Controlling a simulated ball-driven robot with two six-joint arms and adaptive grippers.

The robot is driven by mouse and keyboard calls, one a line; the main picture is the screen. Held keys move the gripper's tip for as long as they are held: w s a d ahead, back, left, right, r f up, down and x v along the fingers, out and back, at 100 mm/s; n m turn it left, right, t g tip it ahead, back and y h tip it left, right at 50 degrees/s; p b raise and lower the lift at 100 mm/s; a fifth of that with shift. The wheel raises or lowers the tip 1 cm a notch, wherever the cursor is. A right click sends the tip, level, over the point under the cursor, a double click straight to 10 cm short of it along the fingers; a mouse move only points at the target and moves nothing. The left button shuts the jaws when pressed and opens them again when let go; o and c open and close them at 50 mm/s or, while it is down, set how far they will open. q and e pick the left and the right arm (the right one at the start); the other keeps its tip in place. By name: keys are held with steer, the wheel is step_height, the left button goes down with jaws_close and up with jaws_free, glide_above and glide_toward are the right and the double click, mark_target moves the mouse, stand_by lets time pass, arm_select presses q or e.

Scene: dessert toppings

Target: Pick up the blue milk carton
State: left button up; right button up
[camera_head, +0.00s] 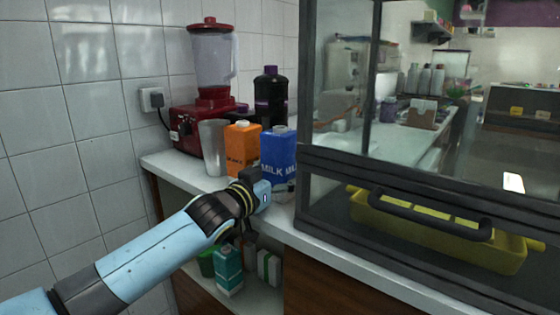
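The blue milk carton (278,153), with white "MILK" lettering and a pale cap, stands upright on the white counter. It is just right of an orange carton (242,148). My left arm comes in from the lower left, and its gripper (284,192) is at the counter's front edge, low in front of the blue carton. It overlaps the carton's bottom in the view. Its fingers are small and partly hidden, so I cannot tell whether they are open or touching the carton. My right gripper is not in view.
A metal cup (213,147), a red blender (213,70) and a dark bottle with a purple cap (270,95) stand beside and behind the cartons. A dark-framed glass case (400,200) closes off the right. A shelf below holds several cartons, including a teal one (229,272).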

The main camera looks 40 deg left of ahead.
arm_select(q)
steer(key=c, duration=1.5)
